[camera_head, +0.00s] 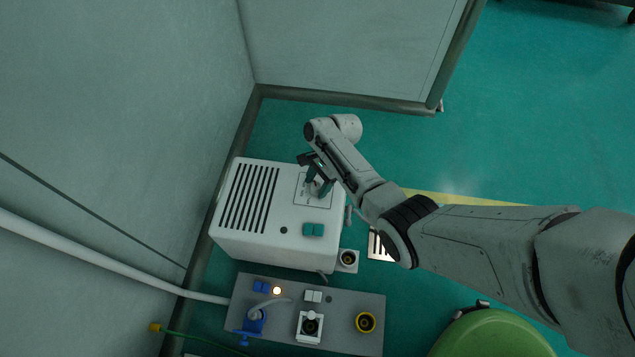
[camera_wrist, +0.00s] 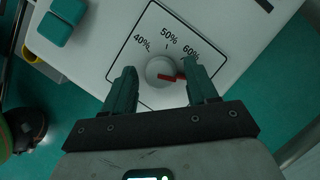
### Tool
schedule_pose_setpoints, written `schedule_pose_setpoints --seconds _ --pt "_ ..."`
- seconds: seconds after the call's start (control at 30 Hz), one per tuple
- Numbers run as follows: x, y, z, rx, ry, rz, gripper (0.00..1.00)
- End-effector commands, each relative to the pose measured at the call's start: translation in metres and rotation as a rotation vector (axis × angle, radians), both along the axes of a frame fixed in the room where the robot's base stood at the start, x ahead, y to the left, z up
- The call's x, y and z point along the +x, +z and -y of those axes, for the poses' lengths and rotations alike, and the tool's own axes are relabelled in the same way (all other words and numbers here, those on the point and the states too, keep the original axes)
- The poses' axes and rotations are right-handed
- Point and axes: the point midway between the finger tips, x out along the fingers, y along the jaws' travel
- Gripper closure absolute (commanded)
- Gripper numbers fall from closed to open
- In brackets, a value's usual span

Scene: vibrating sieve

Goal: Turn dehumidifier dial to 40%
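The white dehumidifier (camera_head: 285,240) stands on the floor by the wall, with its dial panel on top. In the wrist view, the round grey-white dial (camera_wrist: 157,68) has a red pointer (camera_wrist: 172,77). The pointer aims right, clockwise past the 60% label (camera_wrist: 191,52). The 50% label (camera_wrist: 168,36) and the 40% label (camera_wrist: 142,44) are also readable. My gripper (camera_wrist: 159,72) is over the panel, one green finger on each side of the dial. A gap shows left of the dial; the pointer's tip is close to the right finger. My gripper also shows in the head view (camera_head: 319,185).
Two teal buttons (camera_head: 313,230) sit on the dehumidifier's top near the panel. A grey socket board (camera_head: 345,334) with plugs and a lit lamp (camera_head: 277,290) lies in front. A green round object (camera_head: 490,335) is at the lower right. Green floor (camera_head: 540,120) is open to the right.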

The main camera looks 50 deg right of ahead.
Motion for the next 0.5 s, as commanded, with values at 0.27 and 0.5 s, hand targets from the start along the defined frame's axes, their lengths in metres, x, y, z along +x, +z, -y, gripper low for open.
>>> schedule_pose_setpoints --seconds 0.27,0.5 --pt "0.0000 0.0001 0.0001 0.000 0.000 0.000 0.69" --pt "0.0000 0.0001 0.0001 0.000 0.000 0.000 0.92"
